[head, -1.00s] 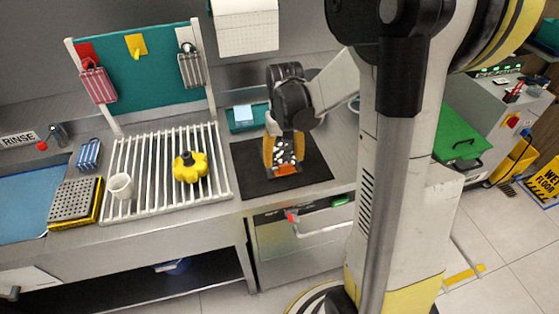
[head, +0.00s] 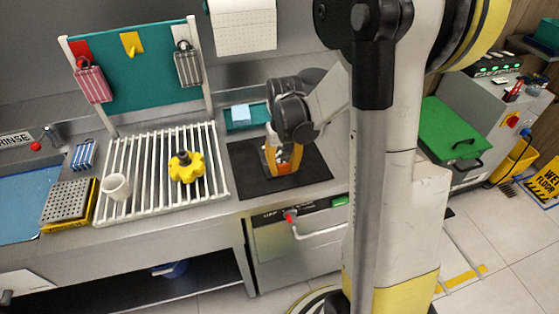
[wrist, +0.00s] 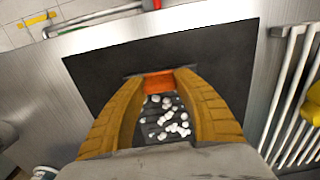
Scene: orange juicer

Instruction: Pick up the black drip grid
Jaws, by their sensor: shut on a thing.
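My gripper (head: 283,160) has yellow-orange fingers and points down over a black square mat (head: 314,170) on the steel counter. In the wrist view the fingers (wrist: 166,105) stand on either side of a narrow dark piece, which I take for the black drip grid (wrist: 152,112). White lumps lie on it, and an orange-red part (wrist: 158,83) shows at its far end. My gripper is shut on this piece. The fingers hide its sides, and I cannot tell whether it touches the mat.
A white slatted rack (head: 140,178) left of the mat holds a white cup (head: 116,187) and a yellow knob (head: 187,167). A teal tray (head: 240,118) lies behind the mat. A perforated metal plate (head: 68,200) lies far left.

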